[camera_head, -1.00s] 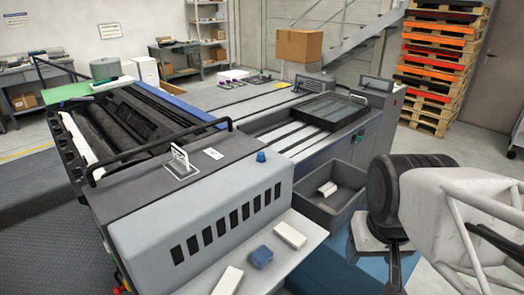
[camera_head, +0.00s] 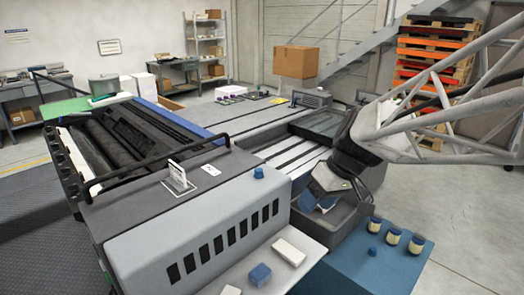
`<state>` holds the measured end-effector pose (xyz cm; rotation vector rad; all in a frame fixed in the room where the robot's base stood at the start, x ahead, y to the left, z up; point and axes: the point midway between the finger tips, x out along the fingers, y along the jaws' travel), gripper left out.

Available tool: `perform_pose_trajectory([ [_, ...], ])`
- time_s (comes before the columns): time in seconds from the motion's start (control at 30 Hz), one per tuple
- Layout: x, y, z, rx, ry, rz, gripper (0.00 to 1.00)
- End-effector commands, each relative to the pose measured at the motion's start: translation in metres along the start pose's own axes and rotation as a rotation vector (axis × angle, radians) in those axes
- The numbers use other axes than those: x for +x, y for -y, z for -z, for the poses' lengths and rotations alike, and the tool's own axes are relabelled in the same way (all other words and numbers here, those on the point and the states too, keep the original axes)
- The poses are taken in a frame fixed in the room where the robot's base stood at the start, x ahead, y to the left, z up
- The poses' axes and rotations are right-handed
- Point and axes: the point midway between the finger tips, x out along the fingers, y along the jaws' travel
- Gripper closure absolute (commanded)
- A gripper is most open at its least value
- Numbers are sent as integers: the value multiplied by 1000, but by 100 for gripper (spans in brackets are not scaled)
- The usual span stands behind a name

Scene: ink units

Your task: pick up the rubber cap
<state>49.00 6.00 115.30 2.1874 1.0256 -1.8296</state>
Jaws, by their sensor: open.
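A small blue cap-shaped piece (camera_head: 258,172), which looks like a rubber cap, stands on the grey top of the printing machine near its right edge. A similar small blue piece (camera_head: 374,251) sits on the blue surface at the lower right. I cannot tell from the picture which one is the rubber cap. My gripper (camera_head: 317,203) is open, with blue pads on its fingers, over the grey bin. It is to the right of the first piece and apart from both.
The grey bin (camera_head: 346,226) is partly hidden by my gripper. A card stand (camera_head: 178,177) rises from the machine top.

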Motion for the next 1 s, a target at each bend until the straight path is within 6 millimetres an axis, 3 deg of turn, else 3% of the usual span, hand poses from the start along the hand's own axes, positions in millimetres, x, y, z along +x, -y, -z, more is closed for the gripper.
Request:
perform_pose_trajectory([
  [0.5, 40, -59, 129, -380, -213, 257, 38],
  [1.0, 93, -137, 237, -720, -562, 338, 38],
])
